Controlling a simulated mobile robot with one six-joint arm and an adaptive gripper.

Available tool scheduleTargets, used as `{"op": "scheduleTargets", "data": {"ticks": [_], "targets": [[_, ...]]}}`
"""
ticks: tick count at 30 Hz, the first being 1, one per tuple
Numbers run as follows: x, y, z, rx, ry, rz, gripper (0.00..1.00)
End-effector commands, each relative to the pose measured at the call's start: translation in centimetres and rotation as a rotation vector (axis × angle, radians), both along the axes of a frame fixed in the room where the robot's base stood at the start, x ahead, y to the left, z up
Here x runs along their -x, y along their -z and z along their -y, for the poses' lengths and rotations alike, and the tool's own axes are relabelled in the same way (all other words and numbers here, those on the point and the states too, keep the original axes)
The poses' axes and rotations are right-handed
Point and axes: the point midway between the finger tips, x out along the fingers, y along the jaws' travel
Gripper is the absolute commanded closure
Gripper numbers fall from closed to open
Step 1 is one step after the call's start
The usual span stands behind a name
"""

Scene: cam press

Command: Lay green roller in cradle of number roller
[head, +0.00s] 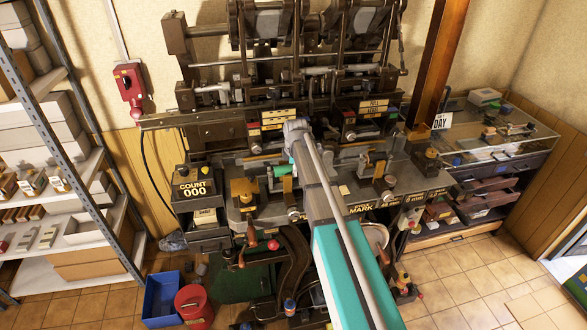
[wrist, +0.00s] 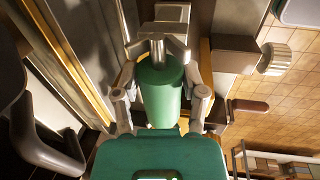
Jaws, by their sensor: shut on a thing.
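The green roller (wrist: 160,95) runs lengthwise under my gripper in the wrist view. Part of the roller's far end shows beyond the fingertips. In the head view a green shape (head: 284,170) shows just left of my arm, low over the machine's front shelf; my arm hides much of that spot. A label reading number roller cannot be made out, and I cannot tell whether the roller touches a cradle.
A COUNT 000 box (head: 193,188) stands at the shelf's left. A glass-topped cabinet (head: 500,140) stands right. A blue bin (head: 161,298) and red bucket (head: 194,305) are on the floor.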

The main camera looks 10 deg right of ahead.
Motion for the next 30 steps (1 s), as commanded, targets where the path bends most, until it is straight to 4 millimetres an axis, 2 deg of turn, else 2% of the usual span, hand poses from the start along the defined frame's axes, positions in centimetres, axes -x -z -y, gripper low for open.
{"op": "scheduleTargets", "data": {"ticks": [1, 2, 7, 8, 22, 30], "targets": [[0.0, 0.0, 0.1, 0.0, 0.001, 0.0, 1.0], [0.0, 0.0, 0.1, 0.0, 0.001, 0.0, 0.4], [0.0, 0.0, 0.2, 0.0, 0.001, 0.0, 0.08], [0.0, 0.0, 0.2, 0.0, 0.001, 0.0, 0.05], [0.0, -0.1, 0.1, 0.0, 0.001, 0.0, 0.05], [0.0, -1.2, 0.1, 0.0, 0.001, 0.0, 0.05]]}}
